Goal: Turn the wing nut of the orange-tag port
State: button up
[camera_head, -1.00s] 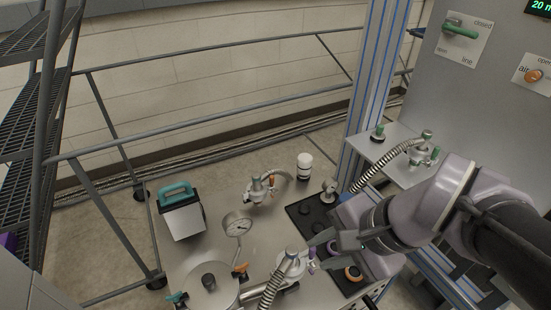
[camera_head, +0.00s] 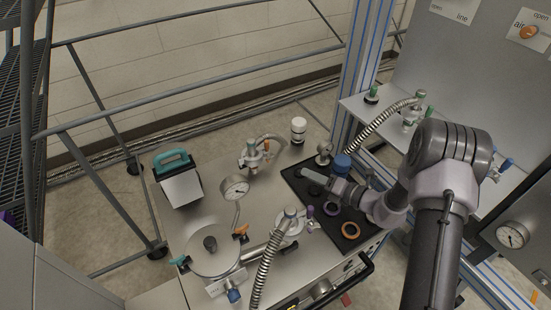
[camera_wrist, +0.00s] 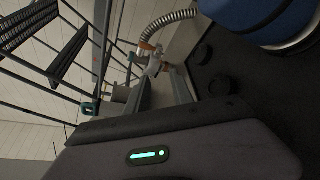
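The orange-tag port (camera_head: 252,155) is a small metal fitting with a hose, standing on the steel top near its back. A small orange part (camera_head: 266,146) shows on its right side; I cannot make out the wing nut's shape. In the wrist view the port (camera_wrist: 153,66) is ahead, at the end of a ribbed hose, with orange parts (camera_wrist: 147,46) on it. My gripper (camera_head: 304,172) is over the black mat, right of the port and apart from it. In the wrist view its two fingers (camera_wrist: 161,85) stand apart with nothing between them.
A blue round thing (camera_head: 342,161) is close to my gripper. The black mat (camera_head: 300,190) holds rings and discs. A ribbed hose (camera_head: 264,270) rises in front.

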aim_at(271, 158)
jog(key=b+x, duration=0.4)
jog(key=x, duration=1.1)
jog(key=shift+s+f, duration=0.1)
jog(key=shift+s, duration=0.05)
jog(key=shift+w+a, duration=0.3)
jog(key=shift+a, duration=0.1)
jog(key=shift+c, duration=0.5)
grip_shut()
